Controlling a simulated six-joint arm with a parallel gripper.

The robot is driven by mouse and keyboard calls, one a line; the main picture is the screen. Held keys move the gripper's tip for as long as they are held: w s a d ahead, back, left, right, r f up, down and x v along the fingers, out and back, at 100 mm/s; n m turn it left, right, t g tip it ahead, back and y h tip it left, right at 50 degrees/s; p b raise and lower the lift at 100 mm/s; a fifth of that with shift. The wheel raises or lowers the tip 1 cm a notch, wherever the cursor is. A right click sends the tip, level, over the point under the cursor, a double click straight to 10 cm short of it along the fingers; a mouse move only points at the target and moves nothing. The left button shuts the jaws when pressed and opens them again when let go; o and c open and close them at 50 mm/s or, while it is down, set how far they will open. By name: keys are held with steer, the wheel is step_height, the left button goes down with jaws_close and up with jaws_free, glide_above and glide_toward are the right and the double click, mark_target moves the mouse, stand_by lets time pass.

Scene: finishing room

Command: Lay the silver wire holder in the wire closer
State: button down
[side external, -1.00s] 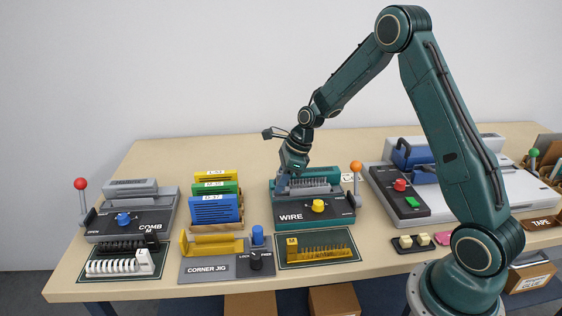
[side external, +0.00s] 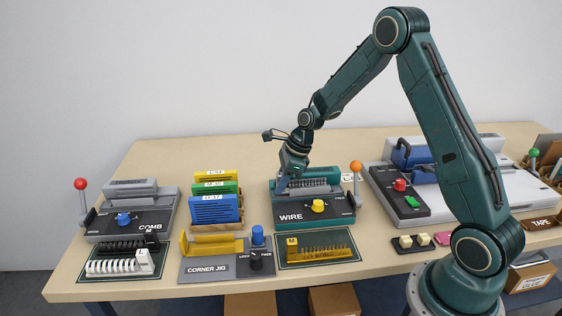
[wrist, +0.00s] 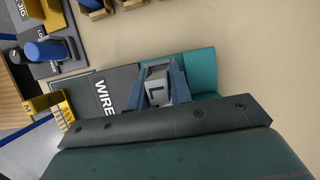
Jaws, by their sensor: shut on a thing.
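The wire closer (side external: 338,214) is a teal machine with a dark front panel marked WIRE, a yellow knob and an orange-balled lever. It also shows in the wrist view (wrist: 203,70). My gripper (side external: 283,186) is at its left end, pointing down. It is shut on the silver wire holder (side external: 315,184), a grey toothed bar lying along the closer's bed. In the wrist view my blue fingers (wrist: 158,90) clasp the holder's grey end block, marked L (wrist: 156,92). Whether the holder rests fully on the bed is hard to tell.
A comb machine (side external: 130,215) and a rack of yellow, green and blue holders (side external: 215,209) stand left. The corner jig (side external: 208,268) and a gold holder (side external: 318,252) on a dark mat are in front. A grey-and-white machine (side external: 388,196) stands right. The table behind is clear.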

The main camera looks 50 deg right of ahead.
steer(key=shift+f, duration=0.3)
steer(key=c, duration=1.5)
jaws_free()
steer(key=shift+c, duration=0.2)
steer(key=shift+a, duration=0.1)
steer(key=v, duration=1.1)
